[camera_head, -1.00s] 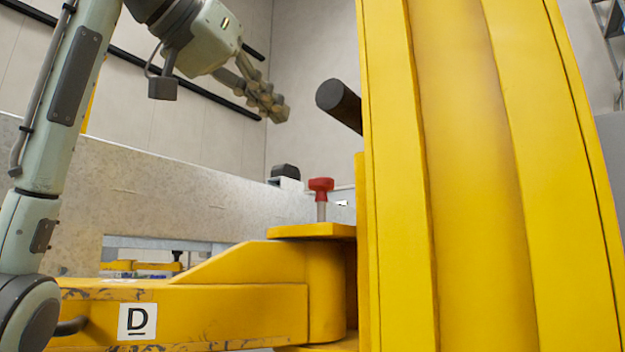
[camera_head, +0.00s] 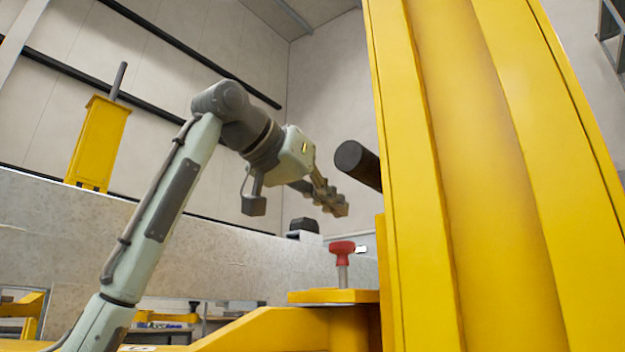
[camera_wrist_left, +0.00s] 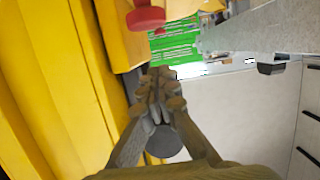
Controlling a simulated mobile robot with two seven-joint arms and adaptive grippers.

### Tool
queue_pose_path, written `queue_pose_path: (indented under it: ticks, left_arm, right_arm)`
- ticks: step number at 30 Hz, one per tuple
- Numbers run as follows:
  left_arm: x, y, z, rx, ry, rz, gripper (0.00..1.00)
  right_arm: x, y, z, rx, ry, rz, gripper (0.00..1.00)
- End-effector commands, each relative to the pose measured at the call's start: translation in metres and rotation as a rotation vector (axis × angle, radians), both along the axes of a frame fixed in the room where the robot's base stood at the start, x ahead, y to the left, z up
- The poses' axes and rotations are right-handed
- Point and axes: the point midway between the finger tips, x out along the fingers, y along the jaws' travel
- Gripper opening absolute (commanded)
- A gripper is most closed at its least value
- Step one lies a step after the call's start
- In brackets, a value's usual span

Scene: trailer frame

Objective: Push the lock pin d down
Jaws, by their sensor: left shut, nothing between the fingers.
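The lock pin d has a red head (camera_head: 342,247) on a metal shaft and stands upright, raised above a yellow plate (camera_head: 330,297) on the yellow arm. Its red head also shows at the top of the left wrist view (camera_wrist_left: 146,17). My left gripper (camera_head: 340,207) is shut and empty, above the red head and apart from it. Its closed fingers (camera_wrist_left: 157,90) also show in the left wrist view. The lower part of the pin is hidden in the plate. My right gripper is out of view.
A tall yellow post (camera_head: 470,180) stands close on the right. A dark round bar (camera_head: 357,164) sticks out from it beside my left gripper. The space left of the pin is open.

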Motion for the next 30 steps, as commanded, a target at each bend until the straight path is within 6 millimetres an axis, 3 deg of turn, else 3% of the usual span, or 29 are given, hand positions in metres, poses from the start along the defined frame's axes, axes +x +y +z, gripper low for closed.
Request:
queue_pose_path:
  ticks: [1, 6, 23, 30]
  left_arm:
    - [0.000, 0.002, -0.013, 0.001, 0.002, 0.000, 0.00]
    - [-0.002, 0.002, -0.032, 0.000, 0.000, 0.001, 0.00]
    - [-0.003, 0.002, -0.046, 0.001, 0.001, 0.001, 0.00]
    - [-0.003, 0.002, -0.074, 0.001, 0.001, 0.001, 0.00]
  right_arm:
    - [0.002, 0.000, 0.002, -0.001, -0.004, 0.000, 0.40]
    - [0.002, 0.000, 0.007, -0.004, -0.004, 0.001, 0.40]
    - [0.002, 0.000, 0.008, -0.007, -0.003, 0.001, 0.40]
    - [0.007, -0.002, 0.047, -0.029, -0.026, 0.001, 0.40]
